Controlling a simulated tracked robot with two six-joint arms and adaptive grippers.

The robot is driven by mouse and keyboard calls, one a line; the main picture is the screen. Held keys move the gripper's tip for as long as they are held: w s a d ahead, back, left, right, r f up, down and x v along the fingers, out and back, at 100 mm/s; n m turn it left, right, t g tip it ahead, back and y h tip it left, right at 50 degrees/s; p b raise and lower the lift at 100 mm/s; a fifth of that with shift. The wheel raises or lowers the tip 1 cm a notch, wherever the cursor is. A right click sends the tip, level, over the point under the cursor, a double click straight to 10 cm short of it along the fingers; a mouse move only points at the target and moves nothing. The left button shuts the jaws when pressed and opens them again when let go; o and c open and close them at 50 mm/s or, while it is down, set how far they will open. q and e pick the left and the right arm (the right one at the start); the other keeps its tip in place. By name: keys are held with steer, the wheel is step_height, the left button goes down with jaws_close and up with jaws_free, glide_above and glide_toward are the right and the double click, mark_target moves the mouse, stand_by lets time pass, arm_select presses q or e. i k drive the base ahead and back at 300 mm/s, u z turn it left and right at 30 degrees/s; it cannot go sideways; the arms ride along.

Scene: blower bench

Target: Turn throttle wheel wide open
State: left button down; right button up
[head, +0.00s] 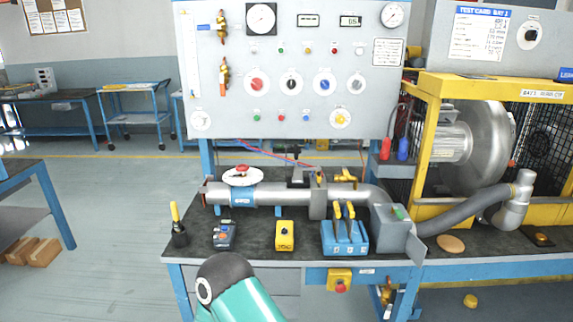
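The likely throttle wheel (242,177), a white round wheel with a red centre, sits on top of the horizontal grey pipe (275,193) at the left of the bench. A blue labelled collar (242,197) is on the pipe just below it. I cannot read the wheel's setting. No gripper touches the wheel in this view. Neither of my grippers is visible; only a teal and dark link of my own arm shows at the bottom, in front of the bench.
On the bench (196,254) stand a grey box (224,235), a yellow switch box (285,236) and a blue lever unit (344,238). A gauge panel (288,105) rises behind the pipe. A yellow-framed blower (470,145) stands at right. The floor at left is partly open.

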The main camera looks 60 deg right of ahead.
mark_target(242, 168)
steer(key=z, duration=0.4)
steer(key=i, duration=0.9)
steer(key=z, duration=0.5)
steer(key=k, duration=0.9)
steer(key=z, duration=0.15)
steer(key=i, duration=0.9)
